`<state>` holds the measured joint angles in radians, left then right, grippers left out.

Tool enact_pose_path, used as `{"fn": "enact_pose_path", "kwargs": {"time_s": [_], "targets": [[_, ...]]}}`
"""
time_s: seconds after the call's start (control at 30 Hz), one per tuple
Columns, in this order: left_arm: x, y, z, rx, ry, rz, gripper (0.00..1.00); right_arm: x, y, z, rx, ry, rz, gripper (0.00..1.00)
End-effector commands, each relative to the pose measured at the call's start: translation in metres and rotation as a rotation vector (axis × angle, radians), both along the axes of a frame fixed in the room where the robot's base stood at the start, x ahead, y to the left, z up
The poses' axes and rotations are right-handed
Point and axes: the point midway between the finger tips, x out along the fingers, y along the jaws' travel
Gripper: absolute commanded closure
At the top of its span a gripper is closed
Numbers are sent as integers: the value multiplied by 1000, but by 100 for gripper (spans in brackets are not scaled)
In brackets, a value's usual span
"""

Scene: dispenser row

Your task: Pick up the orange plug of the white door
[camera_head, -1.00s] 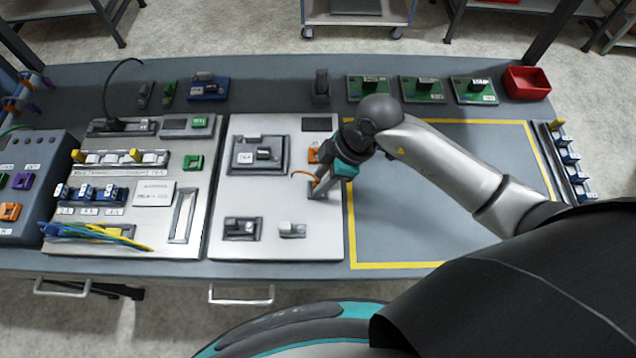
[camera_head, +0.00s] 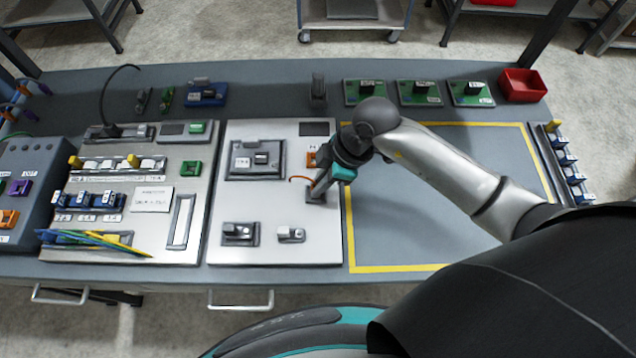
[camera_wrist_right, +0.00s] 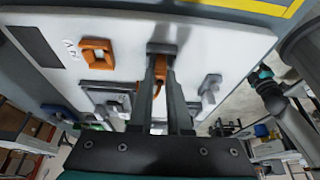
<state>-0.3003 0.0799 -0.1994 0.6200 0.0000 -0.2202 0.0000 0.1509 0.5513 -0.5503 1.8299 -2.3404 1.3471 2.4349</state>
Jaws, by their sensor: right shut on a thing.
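The white door (camera_head: 275,205) lies flat on the bench, left of the yellow-outlined area. My right gripper (camera_head: 317,190) is at its right side, pointing down. In the right wrist view its fingers (camera_wrist_right: 163,85) are shut on the orange plug (camera_wrist_right: 160,66), which sits close against a dark socket (camera_wrist_right: 163,47) on the door. I cannot tell whether the plug is still seated. A short orange cord (camera_head: 299,179) shows left of the gripper in the head view; the plug itself is mostly hidden there. My left gripper does not show.
An orange frame-shaped part (camera_wrist_right: 97,56) is beside the plug on the door. Grey fittings (camera_head: 240,233) sit lower on the door. The yellow-outlined mat (camera_head: 430,235) is empty. A red bin (camera_head: 522,85) and green boards (camera_head: 418,93) stand behind.

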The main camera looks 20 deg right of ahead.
Motion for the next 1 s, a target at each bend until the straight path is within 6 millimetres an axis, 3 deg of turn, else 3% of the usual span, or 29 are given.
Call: {"fn": "enact_pose_path", "kwargs": {"time_s": [0.27,0.7,1.0], "targets": [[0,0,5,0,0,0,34,1,0,33,0,-7,1,100],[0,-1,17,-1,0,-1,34,2,0,154,0,-9,2,100],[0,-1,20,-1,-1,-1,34,1,0,196,3,-6,1,100]]}}
